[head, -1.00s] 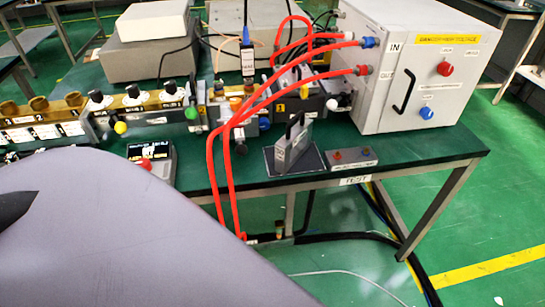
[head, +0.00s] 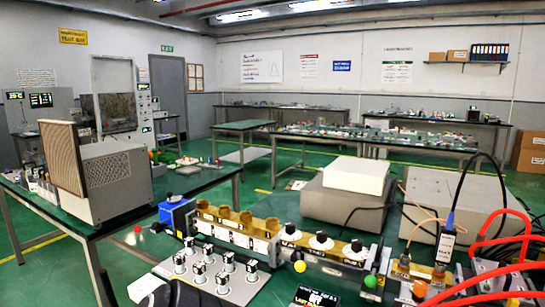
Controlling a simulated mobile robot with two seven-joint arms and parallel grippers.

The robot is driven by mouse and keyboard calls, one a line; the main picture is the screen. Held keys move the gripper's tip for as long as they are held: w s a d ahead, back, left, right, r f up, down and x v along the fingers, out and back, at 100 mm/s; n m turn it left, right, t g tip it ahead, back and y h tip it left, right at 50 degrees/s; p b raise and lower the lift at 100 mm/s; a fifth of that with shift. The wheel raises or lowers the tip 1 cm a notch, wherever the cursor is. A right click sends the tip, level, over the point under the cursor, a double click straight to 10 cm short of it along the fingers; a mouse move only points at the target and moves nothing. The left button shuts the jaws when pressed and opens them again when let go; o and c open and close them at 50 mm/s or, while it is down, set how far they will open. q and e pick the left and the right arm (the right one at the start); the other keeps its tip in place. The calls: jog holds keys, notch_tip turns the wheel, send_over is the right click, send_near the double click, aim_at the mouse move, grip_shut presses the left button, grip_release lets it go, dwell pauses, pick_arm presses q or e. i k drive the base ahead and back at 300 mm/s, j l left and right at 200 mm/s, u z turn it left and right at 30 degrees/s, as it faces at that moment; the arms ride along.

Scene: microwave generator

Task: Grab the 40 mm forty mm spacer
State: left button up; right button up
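Several small white blocks with dark markings stand on a pale plate (head: 238,288) at the lower middle of the head view. One of these blocks (head: 222,283) is near the plate's middle. They may be the spacers, but their labels are too small to read, so I cannot tell which is the 40 mm one. Neither gripper's fingertips show. A dark shape at the bottom edge, left of the plate, is too cut off to name.
A brass-coloured waveguide row (head: 240,232) with black-and-white knobs (head: 321,241) runs just behind the plate. A blue block (head: 177,216) stands at its left end. Red cables (head: 490,284) loop at the right. A grey box (head: 103,185) stands on the left table.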

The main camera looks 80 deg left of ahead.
aim_at(24, 182)
jog(key=u, duration=4)
jog(key=i+j+u, duration=0.3)
jog(key=i, duration=0.5)
jog(key=i+u, duration=0.3)
jog(key=i, duration=1.75)
jog(key=i+z, duration=0.35)
jog(key=i, duration=0.15)
jog(key=i+j+z, duration=0.3)
jog(key=i, duration=0.15)
